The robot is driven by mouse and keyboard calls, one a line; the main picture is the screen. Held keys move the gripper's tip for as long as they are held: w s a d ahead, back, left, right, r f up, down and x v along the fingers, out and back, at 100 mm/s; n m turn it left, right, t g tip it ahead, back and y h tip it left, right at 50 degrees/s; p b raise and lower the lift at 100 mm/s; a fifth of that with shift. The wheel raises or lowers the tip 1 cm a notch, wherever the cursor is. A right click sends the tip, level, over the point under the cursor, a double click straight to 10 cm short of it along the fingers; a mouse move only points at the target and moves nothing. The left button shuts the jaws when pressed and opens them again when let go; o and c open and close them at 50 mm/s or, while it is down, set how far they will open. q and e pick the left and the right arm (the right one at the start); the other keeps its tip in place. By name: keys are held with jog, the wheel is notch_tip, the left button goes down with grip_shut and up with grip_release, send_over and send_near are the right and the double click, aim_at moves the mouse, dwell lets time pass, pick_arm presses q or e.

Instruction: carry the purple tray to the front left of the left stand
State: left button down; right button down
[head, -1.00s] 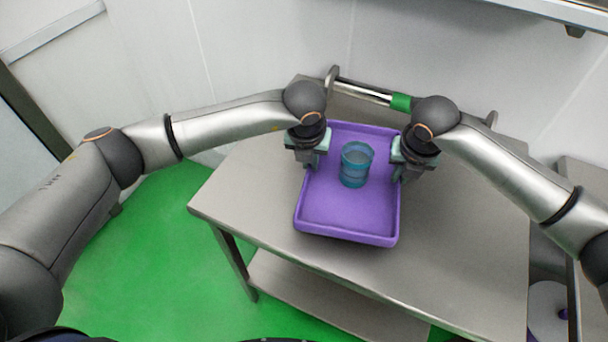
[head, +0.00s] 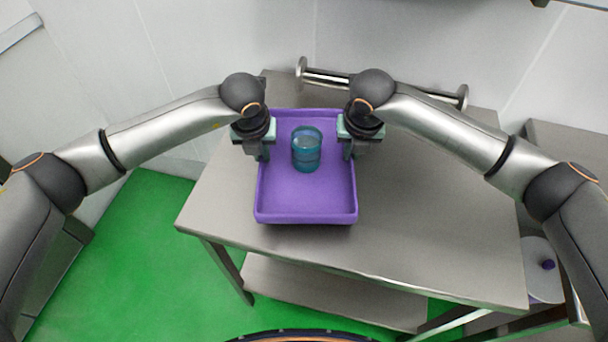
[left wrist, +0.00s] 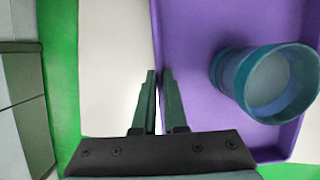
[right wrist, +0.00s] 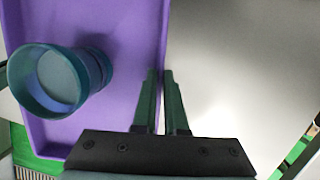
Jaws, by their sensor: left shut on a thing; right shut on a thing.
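The purple tray (head: 305,200) is over the left part of the steel stand (head: 420,240), near its left edge. I cannot tell whether it touches the top. A teal see-through cup (head: 306,150) stands upright inside the tray; it also shows in the left wrist view (left wrist: 262,82) and the right wrist view (right wrist: 60,80). My left gripper (head: 264,156) is shut on the tray's left wall (left wrist: 160,50). My right gripper (head: 347,154) is shut on the tray's right wall (right wrist: 162,45).
A rail with round end plates (head: 400,85) runs along the back of the stand. A lower shelf (head: 330,290) lies under the top. Green floor (head: 140,250) is open at the left. Another steel surface (head: 565,150) stands at the right.

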aim_at(349, 165)
pick_arm(q)
jog(key=shift+a+f, duration=0.1)
jog(key=shift+f, duration=0.05)
pick_arm(e)
jog(key=shift+f, duration=0.15)
